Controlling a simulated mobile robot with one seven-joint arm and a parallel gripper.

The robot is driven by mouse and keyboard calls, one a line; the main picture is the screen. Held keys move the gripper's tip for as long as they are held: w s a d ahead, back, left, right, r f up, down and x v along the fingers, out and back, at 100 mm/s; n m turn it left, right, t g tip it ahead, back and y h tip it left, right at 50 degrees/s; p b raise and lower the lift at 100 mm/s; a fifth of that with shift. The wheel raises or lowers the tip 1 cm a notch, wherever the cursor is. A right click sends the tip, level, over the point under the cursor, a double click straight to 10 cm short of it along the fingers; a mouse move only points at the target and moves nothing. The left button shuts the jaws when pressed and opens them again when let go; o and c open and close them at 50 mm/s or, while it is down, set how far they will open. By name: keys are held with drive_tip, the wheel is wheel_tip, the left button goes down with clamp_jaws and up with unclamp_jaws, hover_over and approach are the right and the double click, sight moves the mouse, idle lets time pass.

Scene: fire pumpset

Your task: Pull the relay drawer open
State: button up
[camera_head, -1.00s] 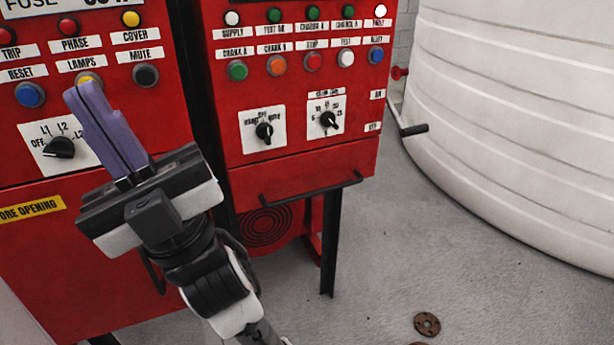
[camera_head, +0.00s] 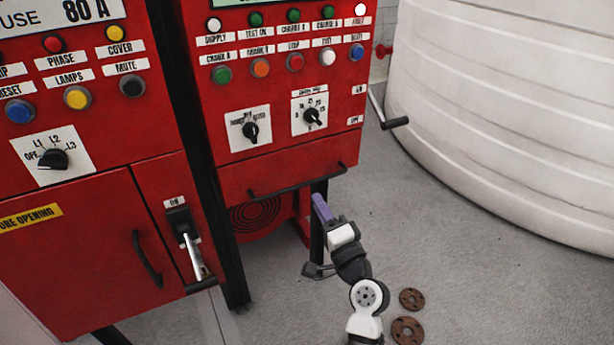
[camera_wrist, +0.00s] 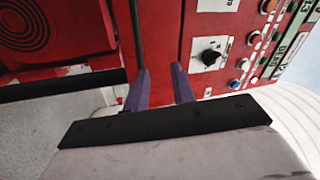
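The relay drawer (camera_head: 285,165) is the lower red front of the right-hand cabinet, below two black selector knobs, and looks shut. Its handle (camera_head: 296,183) is a long black bar along the lower edge. The handle also shows in the wrist view (camera_wrist: 137,38) as a dark upright bar. My gripper (camera_head: 319,203) has purple fingers and is just below the right part of the handle in the head view. In the wrist view my gripper (camera_wrist: 160,88) is open, its fingers apart, with the handle near the left finger. Contact cannot be told.
A red cabinet (camera_head: 80,240) with a door handle and a lever (camera_head: 193,250) stands at left. A black leg (camera_head: 318,225) is behind my gripper. A white ribbed tank (camera_head: 500,120) fills the right. Brown flanges (camera_head: 408,330) lie on the grey floor.

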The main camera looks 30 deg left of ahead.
sight(307, 184)
drive_tip(key=d+f+m, duration=0.2)
drive_tip(key=d+f, duration=0.2)
drive_tip(key=shift+g, duration=0.4)
drive_tip(key=p+x, duration=0.4)
drive_tip(key=x, duration=0.9)
drive_tip(key=shift+a+p, duration=0.3)
drive_tip(key=shift+a, duration=0.1)
clamp_jaws()
